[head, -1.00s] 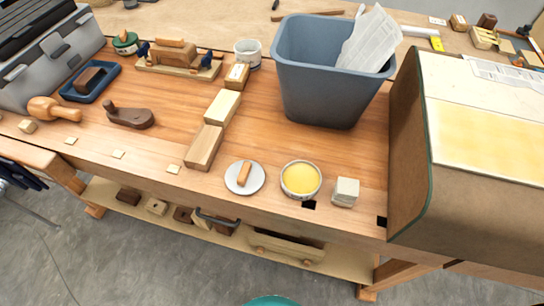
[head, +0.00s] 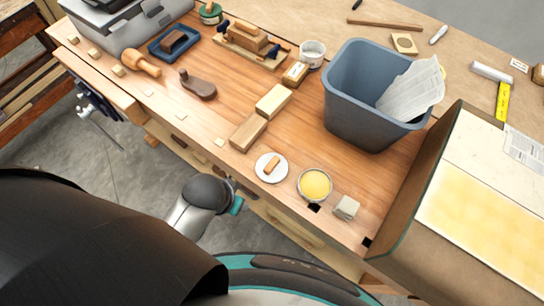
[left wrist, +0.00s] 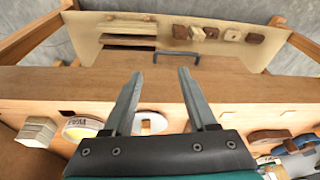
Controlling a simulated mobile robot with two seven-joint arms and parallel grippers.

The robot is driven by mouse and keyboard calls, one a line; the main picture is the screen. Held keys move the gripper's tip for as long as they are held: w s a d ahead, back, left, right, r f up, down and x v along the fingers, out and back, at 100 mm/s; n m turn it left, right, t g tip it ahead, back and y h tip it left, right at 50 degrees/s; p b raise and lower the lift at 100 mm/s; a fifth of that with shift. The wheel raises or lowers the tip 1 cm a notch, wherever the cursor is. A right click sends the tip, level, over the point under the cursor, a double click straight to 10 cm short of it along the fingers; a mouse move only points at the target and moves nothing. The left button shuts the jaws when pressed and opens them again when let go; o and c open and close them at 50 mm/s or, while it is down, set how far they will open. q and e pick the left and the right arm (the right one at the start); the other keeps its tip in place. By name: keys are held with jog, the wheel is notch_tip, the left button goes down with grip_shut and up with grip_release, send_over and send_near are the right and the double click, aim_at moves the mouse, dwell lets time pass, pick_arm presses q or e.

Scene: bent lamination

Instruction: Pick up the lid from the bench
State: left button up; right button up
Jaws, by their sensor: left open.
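The lid (head: 267,176) is a pale round disc with a wooden bar handle, lying flat near the bench's front edge in the head view. In the left wrist view the lid (left wrist: 151,126) shows between the bases of my left fingers, partly covered by the gripper body. My left gripper (left wrist: 160,73) is open, with nothing between its fingertips. In the head view the left arm reaches the bench front beside the lid; its fingers are not clear there. My right gripper is not in view.
A round tin with yellow contents (head: 315,184) and a pale block (head: 346,207) stand right of the lid. Wooden blocks (head: 248,132) lie behind it. A blue-grey bin (head: 365,110) stands farther back. A lower shelf (left wrist: 235,50) holds several pieces and a dark handle.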

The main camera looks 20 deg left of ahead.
pick_arm(q)
jog(key=w+d+r+h+p, duration=0.1)
jog(key=w+d+r+p, duration=0.1)
jog(key=r, duration=0.6)
jog(key=w+d+r+h+p, duration=0.1)
jog(key=d+r+p, duration=0.15)
jog(key=r, duration=0.55)
jog(key=w+d+r+m+h, duration=0.1)
jog(key=w+d+r+m, duration=0.25)
jog(key=d, duration=0.55)
jog(key=n+g+y+b, duration=0.1)
jog(key=n+g+y, duration=0.1)
jog(key=g+y, duration=0.1)
send_over(270, 166)
jog(key=shift+m, duration=0.25)
jog(key=f, duration=1.3)
jog(key=shift+s+a, duration=0.1)
jog(key=shift+s, duration=0.2)
jog(key=f, duration=0.4)
jog(key=shift+w+f+b, duration=0.1)
jog(key=shift+w+b, duration=0.2)
jog(key=shift+w, duration=0.1)
jog(key=shift+f, duration=0.5)
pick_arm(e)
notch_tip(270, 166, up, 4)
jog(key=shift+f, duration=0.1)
pick_arm(q)
jog(key=shift+c, duration=0.2)
